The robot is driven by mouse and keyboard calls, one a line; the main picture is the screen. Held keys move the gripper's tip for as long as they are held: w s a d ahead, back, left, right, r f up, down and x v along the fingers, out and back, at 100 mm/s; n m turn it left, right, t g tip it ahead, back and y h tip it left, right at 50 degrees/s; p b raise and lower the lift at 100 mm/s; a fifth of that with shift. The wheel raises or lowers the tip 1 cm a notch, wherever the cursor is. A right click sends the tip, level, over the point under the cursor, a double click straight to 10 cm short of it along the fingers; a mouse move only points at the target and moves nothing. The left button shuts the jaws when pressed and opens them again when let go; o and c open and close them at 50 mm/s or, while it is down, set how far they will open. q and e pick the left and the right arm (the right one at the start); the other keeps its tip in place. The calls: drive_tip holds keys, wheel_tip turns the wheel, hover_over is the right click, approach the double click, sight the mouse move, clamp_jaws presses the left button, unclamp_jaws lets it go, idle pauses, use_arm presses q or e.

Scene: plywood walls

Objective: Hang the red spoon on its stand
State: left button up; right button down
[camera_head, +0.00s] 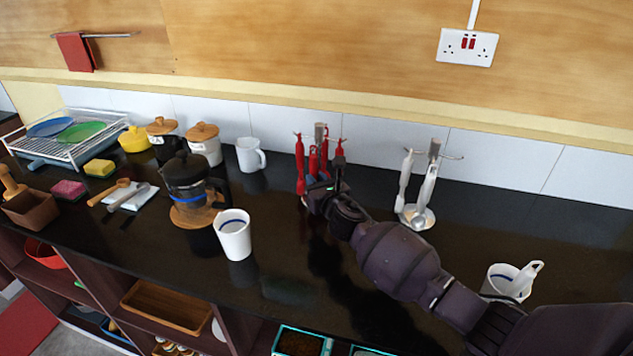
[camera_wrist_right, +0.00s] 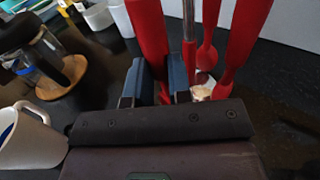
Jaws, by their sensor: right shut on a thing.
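The red spoon's stand has a grey post (camera_head: 319,132) and stands near the back wall with several red utensils (camera_head: 299,160) around it. My right gripper (camera_head: 318,186) is at the front of this stand, low among the utensils. In the right wrist view its blue-padded fingers are shut on a red utensil, taken as the red spoon (camera_wrist_right: 149,30), which rises upright between them. The stand's metal post (camera_wrist_right: 189,25) is just right of it, with other red utensils (camera_wrist_right: 240,40) beyond. The held spoon's lower end is hidden, and I cannot tell whether it hangs on a hook. My left gripper is not in view.
A second stand (camera_head: 434,150) with white utensils is to the right. A white mug (camera_head: 234,238) and a coffee pot (camera_head: 188,172) are to the left. Another mug (camera_head: 250,155) stands behind. The right back counter is clear.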

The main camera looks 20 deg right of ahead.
drive_tip(key=c, duration=1)
unclamp_jaws()
drive_tip(key=shift+o, duration=0.2)
drive_tip(key=shift+s, duration=0.15)
drive_tip(key=s+d, duration=0.1)
drive_tip(key=s, duration=0.9)
drive_tip(key=shift+s+r+p, duration=0.2)
drive_tip(key=shift+s+p, duration=0.1)
